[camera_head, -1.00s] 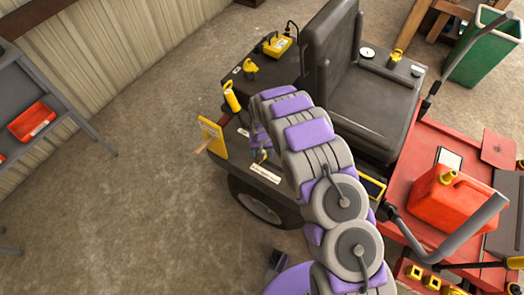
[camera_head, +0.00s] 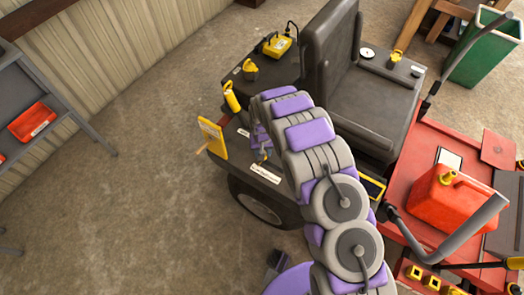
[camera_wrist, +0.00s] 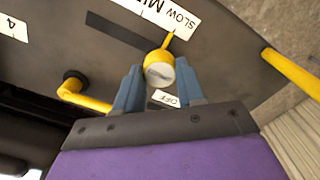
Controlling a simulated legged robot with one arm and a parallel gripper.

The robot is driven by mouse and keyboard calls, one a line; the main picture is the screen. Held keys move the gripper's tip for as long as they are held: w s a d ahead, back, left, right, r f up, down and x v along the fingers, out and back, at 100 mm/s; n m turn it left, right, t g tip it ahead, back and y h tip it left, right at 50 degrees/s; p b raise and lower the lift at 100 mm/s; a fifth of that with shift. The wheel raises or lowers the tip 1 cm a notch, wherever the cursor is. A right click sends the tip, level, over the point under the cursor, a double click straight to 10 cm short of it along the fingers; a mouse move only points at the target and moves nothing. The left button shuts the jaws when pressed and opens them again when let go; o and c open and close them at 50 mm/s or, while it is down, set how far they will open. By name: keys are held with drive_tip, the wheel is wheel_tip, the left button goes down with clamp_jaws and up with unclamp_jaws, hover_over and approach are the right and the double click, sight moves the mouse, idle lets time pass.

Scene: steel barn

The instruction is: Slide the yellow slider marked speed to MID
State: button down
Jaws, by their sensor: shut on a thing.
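The yellow slider (camera_wrist: 161,68) is a round knob with a thin pointer, seen close up in the wrist view. It sits at the right part of a dark slot (camera_wrist: 110,27) that runs up and to the left. Its pointer reaches to a white label (camera_wrist: 180,17), upside down, reading SLOW and part of MID, near the SLOW word. My gripper (camera_wrist: 157,74) has its two blue-grey fingers on either side of the knob, shut on it. In the head view my gripper (camera_head: 262,152) is small and partly hidden by my arm.
A small OFF label (camera_wrist: 165,98) lies between the fingers. A bent yellow lever (camera_wrist: 85,98) is at left and a yellow bar (camera_wrist: 290,72) at right. The head view shows a black seat (camera_head: 372,100) and a red fuel can (camera_head: 446,200).

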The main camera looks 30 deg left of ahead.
sight(271, 165)
drive_tip(key=d+p, duration=0.1)
drive_tip(key=d, duration=0.2)
drive_tip(key=shift+s+d+r+p, duration=0.15)
drive_tip(key=shift+d+p, duration=0.05)
drive_tip(key=shift+p, duration=0.15)
drive_tip(key=shift+d, duration=0.45)
drive_tip(key=c, duration=0.7)
unclamp_jaws()
drive_tip(key=shift+o, duration=0.2)
wheel_tip(271, 165, up, 17)
drive_tip(key=p, duration=0.3)
drive_tip(key=shift+a, duration=0.1)
